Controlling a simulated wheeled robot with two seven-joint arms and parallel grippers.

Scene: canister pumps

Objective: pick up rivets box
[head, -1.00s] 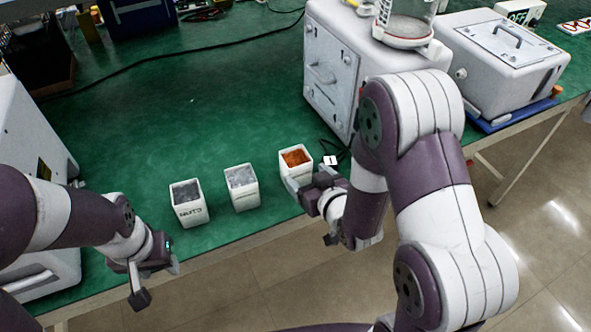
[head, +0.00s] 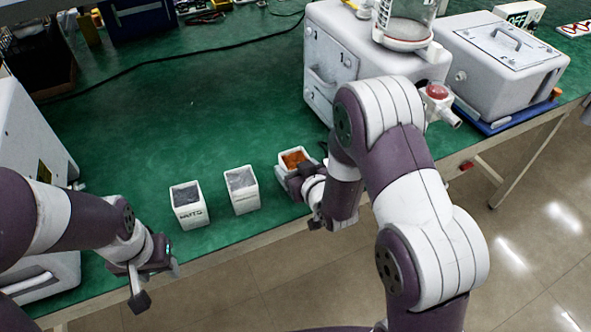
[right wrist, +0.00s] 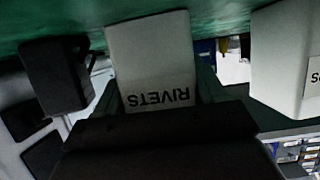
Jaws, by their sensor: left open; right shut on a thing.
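The rivets box is a small white open-topped box with orange-brown contents (head: 294,158), at the right end of a row of three boxes in the head view. In the right wrist view the rivets box (right wrist: 152,60) fills the middle, with its RIVETS label upside down. My right gripper (head: 296,179) is shut on it from the near side and hides much of its front. I cannot tell whether its base is clear of the table. My left gripper (head: 157,282) is open and empty, near the table's front edge at the left.
Two white boxes with grey contents, a middle one (head: 242,190) and a left one (head: 189,205), stand left of the rivets box on the green table (head: 200,110). A large white machine (head: 330,65) stands behind my right arm. The table's middle is clear.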

